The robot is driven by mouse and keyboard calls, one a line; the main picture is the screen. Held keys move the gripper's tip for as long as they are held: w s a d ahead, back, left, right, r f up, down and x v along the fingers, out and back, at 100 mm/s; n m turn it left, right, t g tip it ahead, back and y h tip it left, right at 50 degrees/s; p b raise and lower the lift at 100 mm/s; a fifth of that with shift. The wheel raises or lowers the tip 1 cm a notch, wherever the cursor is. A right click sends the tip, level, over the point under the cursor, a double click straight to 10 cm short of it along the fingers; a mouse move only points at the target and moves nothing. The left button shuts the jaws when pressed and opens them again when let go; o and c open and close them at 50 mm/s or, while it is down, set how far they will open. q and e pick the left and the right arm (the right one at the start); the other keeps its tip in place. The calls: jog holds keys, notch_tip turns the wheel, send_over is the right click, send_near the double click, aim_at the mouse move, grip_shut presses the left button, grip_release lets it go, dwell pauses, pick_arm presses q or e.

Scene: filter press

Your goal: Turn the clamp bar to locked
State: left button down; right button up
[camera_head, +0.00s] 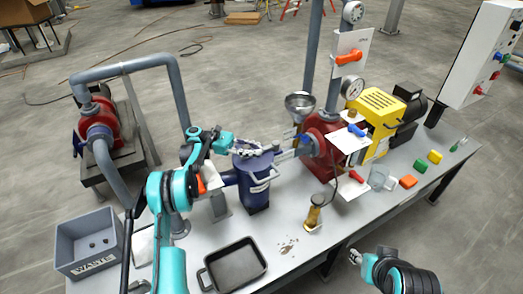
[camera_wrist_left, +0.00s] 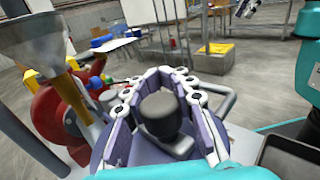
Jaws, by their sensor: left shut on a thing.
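The blue filter vessel (camera_head: 256,196) stands upright on the bench, with a light handle (camera_head: 264,186) on its front side. My left gripper (camera_head: 262,148) is over its lid. In the left wrist view my left gripper (camera_wrist_left: 163,78) has its fingers closed around a dark rounded knob (camera_wrist_left: 162,114), above the purple-blue lid. The knob appears to be the grip of the clamp bar; the rest of the bar is hidden by the fingers, so its angle cannot be told. My right gripper (camera_head: 355,257) is low at the bench's front edge, apart from everything; its jaws are too small to read.
A red pump (camera_head: 322,150) and a steel funnel (camera_head: 300,103) stand right of the vessel. A black tray (camera_head: 235,266) and an amber-filled bottle (camera_head: 313,214) are in front. A grey waste bin (camera_head: 90,243) is at the left. Pipes rise behind my left arm.

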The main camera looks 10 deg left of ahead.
dwell(0.3)
pick_arm(q)
jog(key=c, duration=1.2)
grip_release()
jog(key=shift+w, duration=0.1)
jog(key=shift+r, duration=0.1)
notch_tip(320, 180, up, 10)
jog(key=shift+f, duration=0.1)
